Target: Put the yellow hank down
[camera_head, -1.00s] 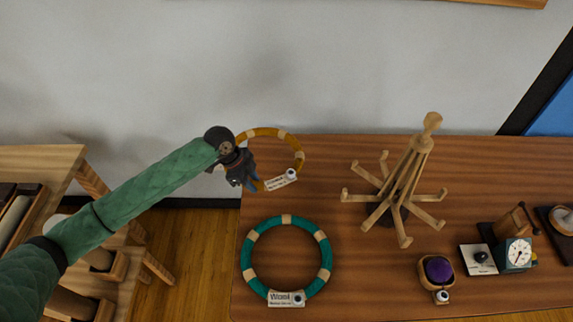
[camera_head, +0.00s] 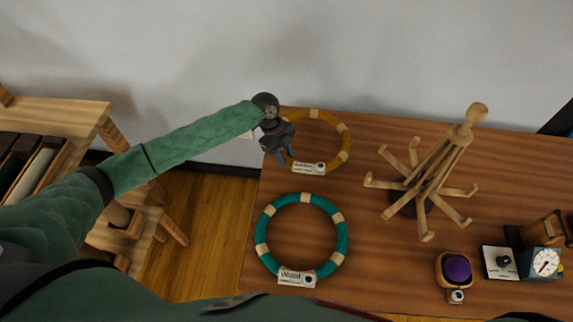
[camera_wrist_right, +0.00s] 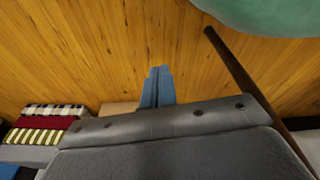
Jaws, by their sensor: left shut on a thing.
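The yellow hank (camera_head: 346,147) is a ring with pale bands and a white label, at the back left corner of the wooden table (camera_head: 350,270). My left gripper (camera_head: 279,151) is shut on the left side of its ring and hides that part. I cannot tell whether the hank touches the tabletop or hangs just above it. A green hank (camera_head: 347,237) with a label reading "Wool" lies flat in front of it, apart from it. In the right wrist view my right gripper (camera_wrist_right: 157,87) has its blue fingers together, with nothing seen between them, over the wooden floor.
A wooden stand with several pegs (camera_head: 428,185) stands right of the hanks. A purple pincushion-like item (camera_head: 457,269) and a dial scale (camera_head: 540,262) are at the front right. A wooden shelf unit (camera_head: 75,115) is at the left. Folded cloths (camera_wrist_right: 45,125) show in the right wrist view.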

